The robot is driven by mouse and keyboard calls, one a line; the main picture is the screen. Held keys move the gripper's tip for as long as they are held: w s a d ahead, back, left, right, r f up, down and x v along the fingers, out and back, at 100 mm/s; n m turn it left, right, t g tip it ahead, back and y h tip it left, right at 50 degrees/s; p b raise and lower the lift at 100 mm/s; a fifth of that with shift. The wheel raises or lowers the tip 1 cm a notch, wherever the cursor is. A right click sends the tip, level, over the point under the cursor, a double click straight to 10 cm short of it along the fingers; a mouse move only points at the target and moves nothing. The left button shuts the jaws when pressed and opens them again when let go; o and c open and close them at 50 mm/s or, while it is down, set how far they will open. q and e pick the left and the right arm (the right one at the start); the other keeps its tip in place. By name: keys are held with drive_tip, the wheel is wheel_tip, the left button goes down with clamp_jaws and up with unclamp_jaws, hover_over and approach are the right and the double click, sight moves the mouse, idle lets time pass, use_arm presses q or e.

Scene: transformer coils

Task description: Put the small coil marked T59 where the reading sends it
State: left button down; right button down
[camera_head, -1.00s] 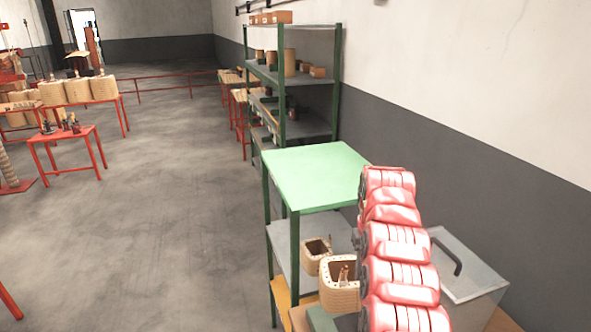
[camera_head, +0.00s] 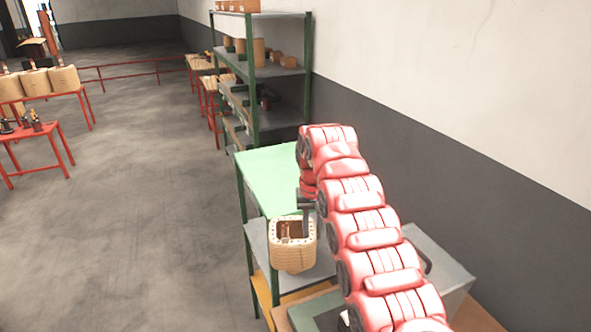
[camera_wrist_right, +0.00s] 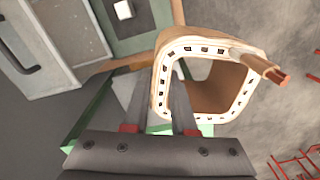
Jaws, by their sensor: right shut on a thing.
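A tan, box-shaped hollow coil (camera_head: 292,258) hangs from my right gripper (camera_head: 306,212), in front of the green-topped rack. In the right wrist view the gripper (camera_wrist_right: 160,100) is shut on one side wall of the coil (camera_wrist_right: 208,52), one finger inside and one outside. A row of dark slots runs along its rim, and a copper-coloured lead sticks out at the right. I cannot read any marking on it. My left gripper is not in view.
The rack has a light green top (camera_head: 265,168) and a grey shelf (camera_head: 318,266) behind the coil. A grey lidded box (camera_head: 440,262) with a dark handle stands right of my arm. A tall green-posted shelf (camera_head: 283,70) stands beyond.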

drive_tip(key=shift+a+r+p, duration=0.25)
drive_tip(key=shift+r+p, duration=0.05)
drive_tip(key=shift+r, duration=0.15)
drive_tip(key=shift+d+r, duration=0.15)
drive_tip(key=shift+r, duration=0.05)
drive_tip(key=shift+w, duration=0.1)
drive_tip(key=shift+d, duration=0.1)
